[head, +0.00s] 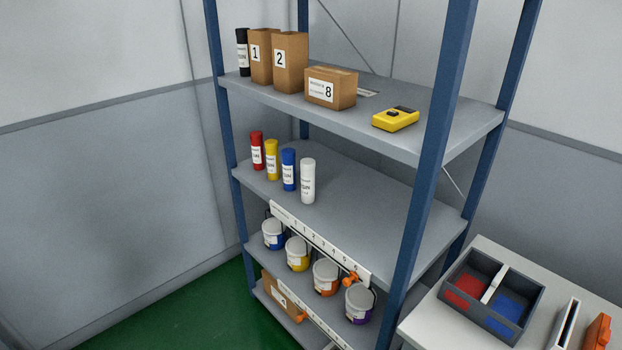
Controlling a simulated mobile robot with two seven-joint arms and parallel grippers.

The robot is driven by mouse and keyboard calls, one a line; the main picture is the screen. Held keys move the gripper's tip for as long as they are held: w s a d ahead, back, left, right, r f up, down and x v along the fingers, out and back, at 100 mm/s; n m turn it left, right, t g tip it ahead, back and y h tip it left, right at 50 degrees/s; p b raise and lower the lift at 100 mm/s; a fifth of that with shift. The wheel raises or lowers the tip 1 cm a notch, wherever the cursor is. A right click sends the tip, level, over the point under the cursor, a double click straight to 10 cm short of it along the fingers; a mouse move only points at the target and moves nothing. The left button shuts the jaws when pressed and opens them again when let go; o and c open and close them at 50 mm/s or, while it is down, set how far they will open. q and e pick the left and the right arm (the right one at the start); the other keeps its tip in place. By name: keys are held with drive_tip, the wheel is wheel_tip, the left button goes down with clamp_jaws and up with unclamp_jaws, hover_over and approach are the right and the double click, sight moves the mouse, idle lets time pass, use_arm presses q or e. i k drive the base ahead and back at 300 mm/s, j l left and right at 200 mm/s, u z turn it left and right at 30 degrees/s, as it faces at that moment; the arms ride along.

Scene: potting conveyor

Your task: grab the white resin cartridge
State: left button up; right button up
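The white resin cartridge (308,182) stands upright on the middle shelf (380,212) of a blue-framed rack in the head view. It is the rightmost of a short row. A blue cartridge (289,170) stands just to its left, then a yellow cartridge (272,160) and a red cartridge (257,151). The white one carries a label with dark print and its whole front is visible. Neither of my grippers shows in the head view.
The upper shelf holds a black cartridge (242,52), boxes (330,88) and a yellow device (396,118). A blue front post (432,150) stands right of the cartridges. Several buckets (298,254) sit below. A divided tray (490,297) is on a table at right. The middle shelf's right side is clear.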

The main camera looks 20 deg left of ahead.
sight(307, 165)
drive_tip(key=i+j, duration=0.2)
drive_tip(key=j, duration=0.2)
drive_tip(key=i+j, duration=0.2)
drive_tip(key=j, duration=0.25)
drive_tip(key=i+j+u, duration=0.1)
drive_tip(key=j, duration=0.3)
drive_tip(key=i+j, duration=0.55)
drive_tip(key=j, duration=0.3)
